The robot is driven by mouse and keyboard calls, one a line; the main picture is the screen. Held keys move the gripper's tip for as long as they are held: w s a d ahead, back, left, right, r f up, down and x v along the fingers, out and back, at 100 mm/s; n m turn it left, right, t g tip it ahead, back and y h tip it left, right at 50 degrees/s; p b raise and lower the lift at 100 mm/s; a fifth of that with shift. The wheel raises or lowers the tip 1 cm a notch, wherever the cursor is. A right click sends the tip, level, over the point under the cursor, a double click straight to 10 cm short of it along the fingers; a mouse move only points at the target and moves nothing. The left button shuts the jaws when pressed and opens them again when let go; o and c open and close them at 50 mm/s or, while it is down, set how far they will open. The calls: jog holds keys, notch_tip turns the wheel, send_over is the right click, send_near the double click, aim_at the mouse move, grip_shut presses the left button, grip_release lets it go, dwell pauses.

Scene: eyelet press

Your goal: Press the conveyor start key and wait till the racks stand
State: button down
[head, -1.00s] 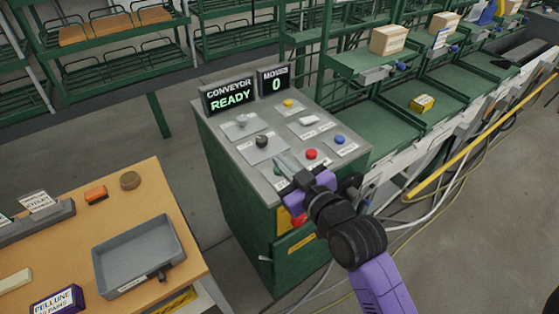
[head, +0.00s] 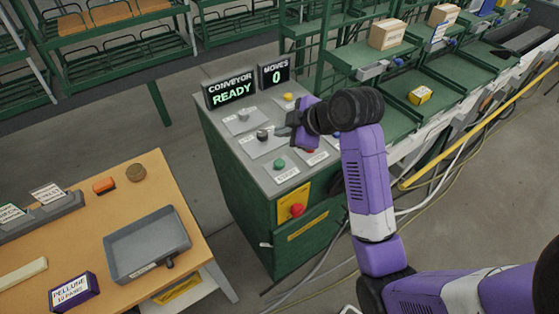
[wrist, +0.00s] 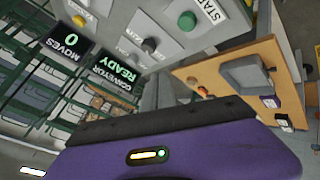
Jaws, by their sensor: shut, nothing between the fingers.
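The green start key (head: 280,163), labelled START, is on the sloping top of the control console (head: 258,185). It also shows in the wrist view (wrist: 187,21). My gripper (head: 284,131) is shut and empty above the console, behind the green key in the head view and close to a black knob (head: 263,135). I see no contact with the key. The conveyor display (head: 231,93) reads READY and the moves display (head: 274,74) reads 0. Green racks (head: 400,75) with trays stand to the right and behind.
A red key (head: 310,151) is partly hidden by my gripper. A yellow key (head: 288,97) and a grey knob (head: 243,115) are farther back. A red stop button (head: 297,210) is on the front. A wooden table (head: 75,230) with a grey tray (head: 147,245) stands left.

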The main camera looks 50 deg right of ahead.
jog(key=shift+f, duration=0.15)
jog(key=b, duration=0.5)
send_over(282, 164)
notch_tip(282, 164, down, 7)
jog(key=shift+s+r, duration=0.1)
jog(key=shift+r, duration=0.05)
jog(key=shift+f+b, duration=0.4)
jog(key=shift+f, duration=0.5)
jog(key=shift+f, duration=0.1)
dwell(1.1)
jog(key=shift+f, duration=0.3)
